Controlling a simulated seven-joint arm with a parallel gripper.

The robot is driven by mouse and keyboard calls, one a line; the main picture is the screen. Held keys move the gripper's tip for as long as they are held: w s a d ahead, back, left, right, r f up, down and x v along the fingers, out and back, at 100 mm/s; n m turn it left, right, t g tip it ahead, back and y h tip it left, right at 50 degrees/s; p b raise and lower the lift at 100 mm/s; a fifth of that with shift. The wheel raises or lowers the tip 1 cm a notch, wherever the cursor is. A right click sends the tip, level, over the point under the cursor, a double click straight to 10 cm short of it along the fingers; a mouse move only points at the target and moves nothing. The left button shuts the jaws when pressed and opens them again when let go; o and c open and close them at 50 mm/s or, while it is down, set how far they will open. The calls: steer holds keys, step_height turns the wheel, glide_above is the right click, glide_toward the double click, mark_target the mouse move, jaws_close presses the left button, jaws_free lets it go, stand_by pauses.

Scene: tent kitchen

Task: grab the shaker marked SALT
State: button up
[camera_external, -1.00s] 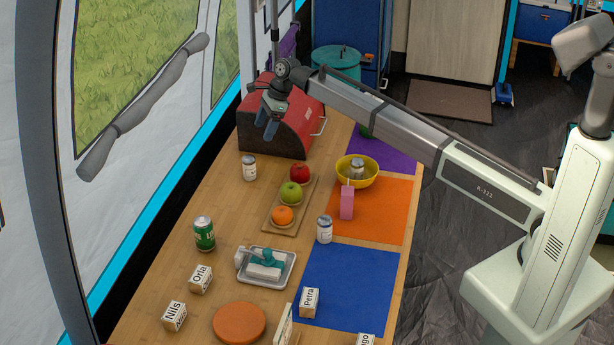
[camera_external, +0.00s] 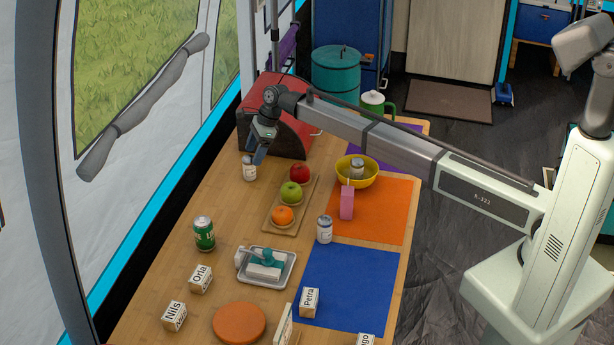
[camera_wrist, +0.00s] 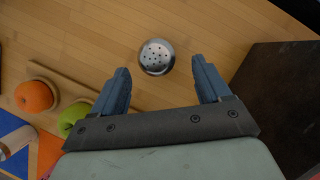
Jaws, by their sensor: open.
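A small shaker (camera_external: 249,173) with a pale body stands upright on the table at the left, in front of the red box; its marking is too small to read. My gripper (camera_external: 255,156) is just above it, open and empty, fingers pointing down. In the wrist view, the shaker's round metal top with holes (camera_wrist: 156,57) lies ahead of the gap between the open fingers (camera_wrist: 162,80). Another shaker (camera_external: 324,229) stands by the blue mat, and a third (camera_external: 357,168) is in the yellow bowl (camera_external: 343,181); their markings are also unreadable.
The red box (camera_external: 285,130) stands close behind my gripper; its dark side fills the wrist view's right. A wooden tray (camera_external: 302,205) with a red apple, green apple and orange is to the shaker's right. Table left of the shaker is clear.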

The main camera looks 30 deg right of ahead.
mark_target(251, 157)
steer(key=shift+a+x, duration=0.25)
steer(key=shift+x, duration=2)
steer(key=shift+r, duration=0.1)
steer(key=c, duration=1.1)
steer(key=shift+c, duration=0.2)
steer(key=shift+r, duration=0.1)
